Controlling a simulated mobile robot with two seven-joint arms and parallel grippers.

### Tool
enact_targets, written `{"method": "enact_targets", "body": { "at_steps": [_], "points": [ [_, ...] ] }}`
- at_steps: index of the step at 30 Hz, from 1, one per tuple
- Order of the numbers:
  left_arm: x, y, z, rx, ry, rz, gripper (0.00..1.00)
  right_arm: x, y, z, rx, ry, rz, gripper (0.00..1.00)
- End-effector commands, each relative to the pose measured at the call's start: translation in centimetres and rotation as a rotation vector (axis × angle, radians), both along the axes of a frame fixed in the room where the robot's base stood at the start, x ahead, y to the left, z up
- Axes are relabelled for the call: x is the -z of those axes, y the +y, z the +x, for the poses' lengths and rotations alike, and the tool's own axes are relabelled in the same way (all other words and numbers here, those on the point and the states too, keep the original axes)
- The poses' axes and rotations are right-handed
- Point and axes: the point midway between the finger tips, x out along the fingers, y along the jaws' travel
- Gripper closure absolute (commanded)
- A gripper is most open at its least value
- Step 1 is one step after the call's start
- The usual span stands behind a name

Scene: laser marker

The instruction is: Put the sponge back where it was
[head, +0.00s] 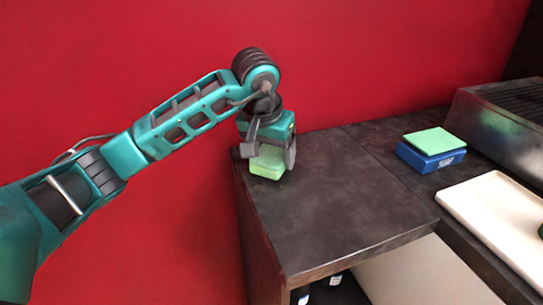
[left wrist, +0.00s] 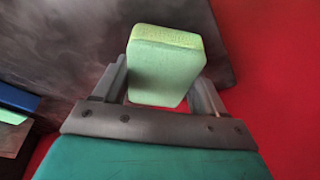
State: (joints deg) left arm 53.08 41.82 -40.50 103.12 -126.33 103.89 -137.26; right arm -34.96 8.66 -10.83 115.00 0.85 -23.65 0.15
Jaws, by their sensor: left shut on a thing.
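A light green sponge (head: 267,163) is between the fingers of my left gripper (head: 270,155), at the far left corner of the dark countertop (head: 330,195). The left gripper is shut on it and points down. In the left wrist view the sponge (left wrist: 166,65) fills the space between the two grey fingers (left wrist: 160,95). I cannot tell whether the sponge touches the countertop or hangs just above it. My right gripper is not in view.
A blue box (head: 430,158) with a green pad (head: 434,141) on top stands on the counter to the right. A white tray (head: 495,208) and a grey metal appliance (head: 500,120) are further right. The counter's middle is clear. A red wall (head: 400,50) stands behind.

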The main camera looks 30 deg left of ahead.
Motion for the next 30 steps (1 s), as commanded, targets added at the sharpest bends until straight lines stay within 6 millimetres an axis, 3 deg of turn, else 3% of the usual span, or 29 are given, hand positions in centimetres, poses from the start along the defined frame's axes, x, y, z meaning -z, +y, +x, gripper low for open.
{"method": "enact_targets", "body": {
  "at_steps": [12,13,20,30],
  "points": [
    [1.09,0.0,0.01,0.0,-0.001,0.0,0.53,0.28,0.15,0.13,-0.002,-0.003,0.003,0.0],
    [1.05,-0.01,0.01,0.0,-0.001,-0.001,0.28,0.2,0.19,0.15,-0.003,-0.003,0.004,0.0],
    [0.97,0.0,0.01,0.0,0.0,0.0,0.06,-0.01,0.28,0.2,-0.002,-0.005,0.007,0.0],
    [0.46,0.0,0.0,-0.001,0.0,0.0,0.03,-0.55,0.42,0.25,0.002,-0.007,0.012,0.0]
  ]
}}
